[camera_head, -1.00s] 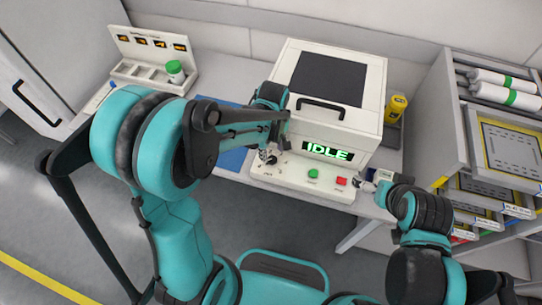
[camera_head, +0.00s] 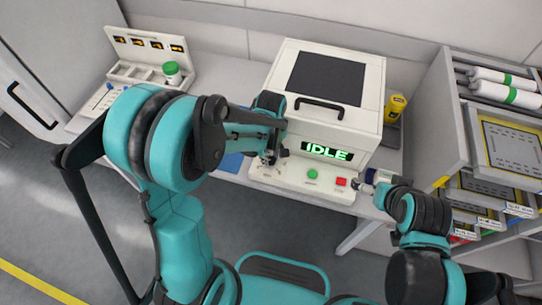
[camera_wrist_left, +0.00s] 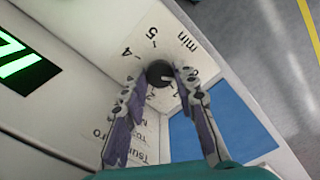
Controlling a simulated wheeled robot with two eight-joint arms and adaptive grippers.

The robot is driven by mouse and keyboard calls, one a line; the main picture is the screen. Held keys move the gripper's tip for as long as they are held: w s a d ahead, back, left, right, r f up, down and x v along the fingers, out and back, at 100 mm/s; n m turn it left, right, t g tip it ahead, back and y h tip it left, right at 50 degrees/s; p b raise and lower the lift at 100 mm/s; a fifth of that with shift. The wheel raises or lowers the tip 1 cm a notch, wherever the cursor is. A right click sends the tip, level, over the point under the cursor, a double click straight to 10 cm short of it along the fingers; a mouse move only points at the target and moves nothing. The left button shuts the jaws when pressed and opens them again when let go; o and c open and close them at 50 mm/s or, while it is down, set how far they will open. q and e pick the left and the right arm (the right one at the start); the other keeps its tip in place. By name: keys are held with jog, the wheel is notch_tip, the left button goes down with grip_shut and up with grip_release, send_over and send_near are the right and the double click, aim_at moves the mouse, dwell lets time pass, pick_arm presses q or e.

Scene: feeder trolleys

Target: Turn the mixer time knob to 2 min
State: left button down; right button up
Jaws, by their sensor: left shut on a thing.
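The mixer (camera_head: 325,85) is a white box with a dark lid window, a black handle and a green "IDLE" display (camera_head: 326,150). My left gripper (camera_head: 268,160) is at the left end of its front panel. In the left wrist view, the left gripper (camera_wrist_left: 167,75) is shut on the dark round time knob (camera_wrist_left: 158,72), one finger on each side. The dial's "min", "5", "4" and a "2" show around the knob; the fingers cover other marks. The pointer's exact setting cannot be read. My right gripper (camera_head: 364,188) is beside the panel's right end, its fingers too small to judge.
A green button (camera_head: 312,174) and a red button (camera_head: 341,182) sit on the panel right of my left gripper. A blue mat (camera_wrist_left: 225,125) lies beside the mixer. A green-capped jar (camera_head: 172,73) stands at left, a yellow bottle (camera_head: 396,107) and shelving (camera_head: 453,110) at right.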

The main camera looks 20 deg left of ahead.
pick_arm(q)
jog(key=shift+m, duration=0.3)
jog(key=m, duration=0.9)
jog(key=shift+b, duration=0.3)
jog(key=m, duration=1)
jog(key=c, duration=1.2)
grip_release()
